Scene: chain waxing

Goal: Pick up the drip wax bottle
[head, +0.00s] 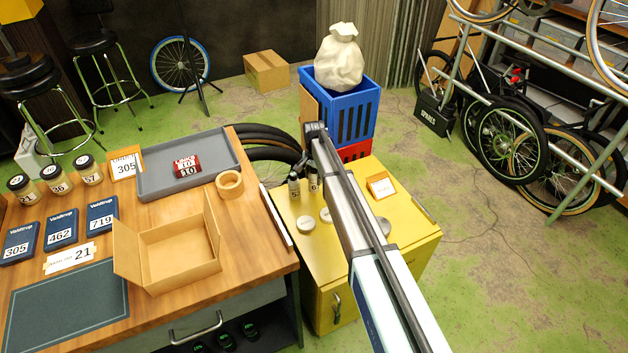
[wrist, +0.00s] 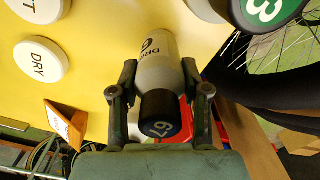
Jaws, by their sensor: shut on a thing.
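The drip wax bottle (wrist: 158,68) is white with a black cap numbered 67 and lettering starting "DR" on its side. My gripper (wrist: 159,84) is shut on it, one finger on each side of its body near the cap. In the head view the bottle (head: 314,184) is partly covered by my arm, above the yellow cabinet (head: 326,263). I cannot tell whether the bottle's base touches the cabinet top. A second bottle (head: 294,187) stands just left of it; its green cap (wrist: 268,10) shows in the wrist view.
White round tins (head: 305,224), one marked DRY (wrist: 42,60), and a small card stand (head: 381,186) are on the cabinet top. A blue crate (head: 362,103) stands behind. The wooden bench (head: 250,262) with an open cardboard box (head: 180,254) is at left.

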